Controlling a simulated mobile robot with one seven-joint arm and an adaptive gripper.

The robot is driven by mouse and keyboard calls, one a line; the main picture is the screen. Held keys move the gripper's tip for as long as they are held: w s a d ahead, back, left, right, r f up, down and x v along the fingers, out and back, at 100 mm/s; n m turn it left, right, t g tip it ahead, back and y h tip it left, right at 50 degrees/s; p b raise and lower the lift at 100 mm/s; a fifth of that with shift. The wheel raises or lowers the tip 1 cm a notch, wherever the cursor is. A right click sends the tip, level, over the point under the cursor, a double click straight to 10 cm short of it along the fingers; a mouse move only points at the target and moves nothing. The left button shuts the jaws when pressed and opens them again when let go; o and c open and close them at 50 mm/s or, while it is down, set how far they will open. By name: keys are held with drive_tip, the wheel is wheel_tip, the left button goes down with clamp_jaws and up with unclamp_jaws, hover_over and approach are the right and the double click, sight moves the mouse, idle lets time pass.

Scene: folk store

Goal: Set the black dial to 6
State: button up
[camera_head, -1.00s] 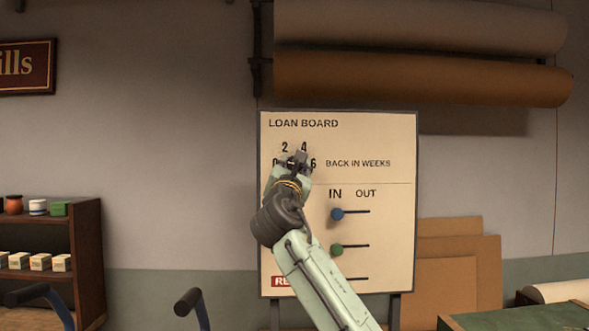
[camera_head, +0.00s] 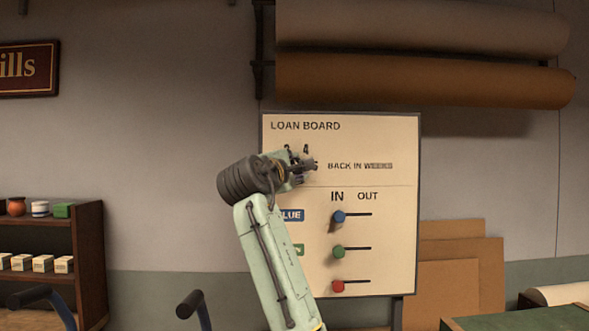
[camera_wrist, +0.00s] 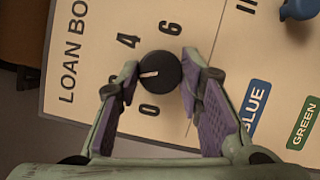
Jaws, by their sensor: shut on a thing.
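The black dial (camera_wrist: 167,72) is round with a white pointer line and sits on the loan board (camera_head: 390,135). In the wrist view the pointer faces left, toward where my left finger hides the 2. The 0 (camera_wrist: 149,110), 4 (camera_wrist: 128,41) and 6 (camera_wrist: 170,28) are visible around it. My gripper (camera_wrist: 160,64) is shut on the dial, one finger on each side. In the head view my gripper (camera_head: 303,166) is at the board's upper left, where it covers the dial and some numbers.
A blue knob (camera_head: 338,217), green knob (camera_head: 338,252) and red knob (camera_head: 338,286) sit at the IN side of their slots. Fabric rolls (camera_head: 425,78) hang above the board. A shelf (camera_head: 88,250) stands at left, a green table (camera_head: 510,318) at lower right.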

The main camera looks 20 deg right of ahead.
drive_tip(key=m+y, duration=0.3)
drive_tip(key=m, duration=0.2)
drive_tip(key=m+g+y, duration=0.1)
drive_tip(key=m+y, duration=0.2)
drive_tip(key=m, duration=0.3)
drive_tip(key=d+m+y, duration=0.1)
drive_tip(key=m+y, duration=0.1)
drive_tip(key=m, duration=0.4)
drive_tip(key=shift+s+r+g+y, duration=0.2)
drive_tip(key=shift+g+y, duration=0.1)
drive_tip(key=shift+y, duration=0.1)
drive_tip(key=shift+w, duration=0.1)
idle(0.5)
drive_tip(key=o, duration=1.2)
drive_tip(key=shift+r, duration=0.15)
drive_tip(key=shift+c, duration=0.2)
drive_tip(key=v, duration=1.2)
